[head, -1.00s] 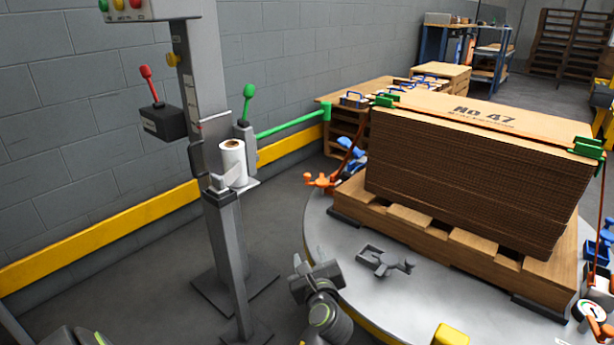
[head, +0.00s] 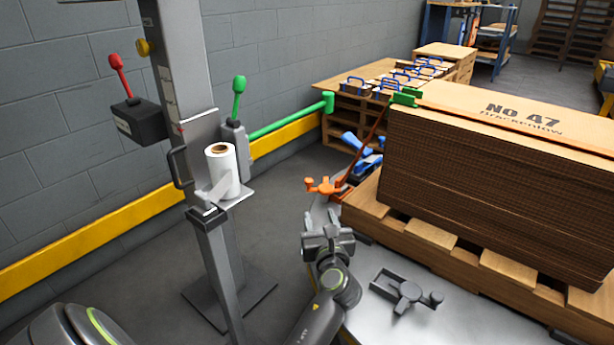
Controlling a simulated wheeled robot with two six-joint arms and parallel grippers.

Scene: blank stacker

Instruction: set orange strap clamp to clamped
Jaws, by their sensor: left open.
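The orange strap clamp (head: 325,186) is at the far left edge of the round metal table, at the left of the pallet. Its small handle parts stick up. A dark red strap (head: 368,143) runs from beside it up to the green corner piece (head: 406,97) on the cardboard stack. I cannot tell from its shape whether the clamp is clamped. My left gripper (head: 326,235) is open and empty, a little nearer to me than the clamp and apart from it. My right gripper is not in view.
The cardboard stack (head: 480,175) stands on a wooden pallet (head: 420,232). A grey tool (head: 405,291) lies on the metal table (head: 385,328). A grey post (head: 190,110) with a white roll (head: 222,172) and a green bar (head: 290,122) stand at the left. Blue clamps (head: 366,163) lie behind the orange clamp.

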